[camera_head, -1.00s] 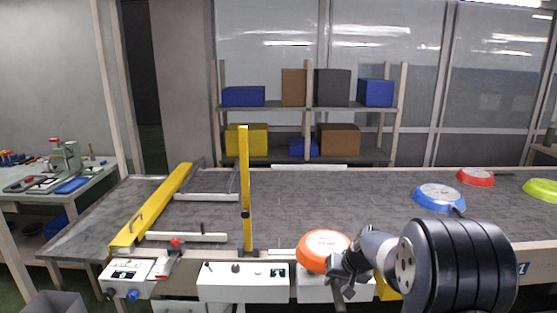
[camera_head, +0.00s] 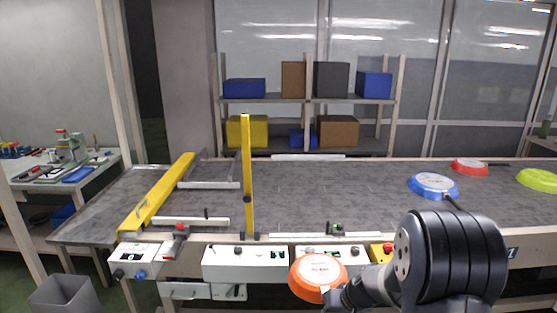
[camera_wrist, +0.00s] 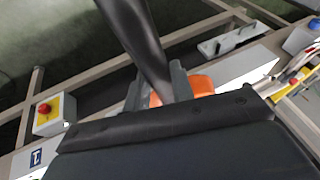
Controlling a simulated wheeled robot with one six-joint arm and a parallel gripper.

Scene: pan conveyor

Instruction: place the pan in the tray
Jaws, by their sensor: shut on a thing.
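An orange pan (camera_head: 318,275), seen from its underside with a pale disc, hangs in front of the conveyor's near edge in the head view. My gripper (camera_head: 338,297) is at its lower right, mostly hidden behind the pan and my arm. In the wrist view my gripper (camera_wrist: 158,85) is shut on the pan's dark handle (camera_wrist: 143,38), and a piece of the orange body (camera_wrist: 201,85) shows beside the fingers. I cannot make out a tray for certain; an open grey bin (camera_head: 62,297) stands at the lower left.
Blue (camera_head: 433,186), red (camera_head: 469,167) and green (camera_head: 540,180) pans lie on the right of the conveyor (camera_head: 330,195). A yellow post (camera_head: 248,180) and a yellow bar (camera_head: 158,195) stand at the left. White control boxes (camera_head: 245,263) line the near edge. The conveyor's middle is clear.

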